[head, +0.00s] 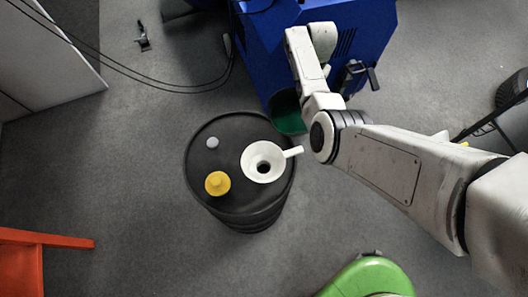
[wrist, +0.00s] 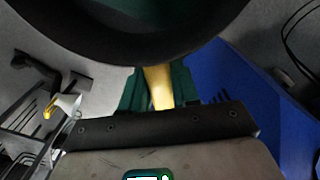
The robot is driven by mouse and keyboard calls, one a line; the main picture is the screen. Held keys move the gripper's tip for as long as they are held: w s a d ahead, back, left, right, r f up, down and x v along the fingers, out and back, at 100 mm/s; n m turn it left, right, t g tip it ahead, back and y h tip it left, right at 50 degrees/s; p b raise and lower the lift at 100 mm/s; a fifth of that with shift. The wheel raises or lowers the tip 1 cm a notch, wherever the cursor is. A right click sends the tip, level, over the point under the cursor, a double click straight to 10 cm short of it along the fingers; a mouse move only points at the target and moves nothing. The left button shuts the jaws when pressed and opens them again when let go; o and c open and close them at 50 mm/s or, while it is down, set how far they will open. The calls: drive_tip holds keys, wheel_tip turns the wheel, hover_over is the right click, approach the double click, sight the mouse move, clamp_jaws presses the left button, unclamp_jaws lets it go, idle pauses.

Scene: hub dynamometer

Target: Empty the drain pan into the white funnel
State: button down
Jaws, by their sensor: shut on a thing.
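The white funnel (head: 263,162) sits upright on top of the black drum (head: 238,207), its handle pointing right. The green drain pan (head: 290,122) shows just above and right of the funnel, between the drum and the blue machine, partly hidden by my arm. In the wrist view the dark rounded pan (wrist: 105,52) fills the top. My gripper (wrist: 158,82) is shut on the pan's yellow handle (wrist: 158,90), with a dark green finger on either side. In the head view my gripper is hidden behind the arm. I cannot tell what the pan contains.
A yellow cap (head: 217,184) and a grey cap (head: 212,142) are on the drum top. The blue machine (head: 262,50) stands behind the pan. A green rounded object (head: 368,278) is at the bottom, an orange piece (head: 40,240) at left. Floor left of the drum is clear.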

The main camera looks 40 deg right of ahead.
drive_tip(key=r+p, duration=0.1)
drive_tip(key=p, duration=0.1)
drive_tip(key=shift+s+a+r+h+p, duration=0.15)
drive_tip(key=shift+a+r+h+p, duration=0.15)
drive_tip(key=shift+a+r, duration=0.1)
drive_tip(key=s+a+r+t+h+p, duration=0.2)
drive_tip(key=s+a+r+h+p, duration=0.1)
drive_tip(key=a+r, duration=0.4)
drive_tip(key=s+a+r+t+h+p, duration=0.2)
drive_tip(key=s+a+r+h+p, duration=0.1)
drive_tip(key=a+r+h+p, duration=0.3)
drive_tip(key=shift+s+a+r+h, duration=0.15)
drive_tip(key=shift+a+r+h, duration=0.25)
drive_tip(key=shift+a+r, duration=0.95)
idle(0.6)
drive_tip(key=shift+s+r+t, duration=0.1)
drive_tip(key=shift+r+t, duration=0.2)
drive_tip(key=shift+r, duration=0.2)
drive_tip(key=shift+s+a+r+t+h+b, duration=0.1)
drive_tip(key=shift+s+a+r+h, duration=0.15)
drive_tip(key=shift+a+r+h, duration=0.25)
drive_tip(key=shift+s+a+r+t+h+b, duration=0.1)
drive_tip(key=shift+s+a+r+h, duration=0.2)
drive_tip(key=shift+a, duration=0.35)
drive_tip(key=shift+s+a+r+t+h+b, duration=0.1)
drive_tip(key=shift+s+a+r+h, duration=0.15)
drive_tip(key=shift+a+h, duration=0.3)
drive_tip(key=shift+a, duration=0.15)
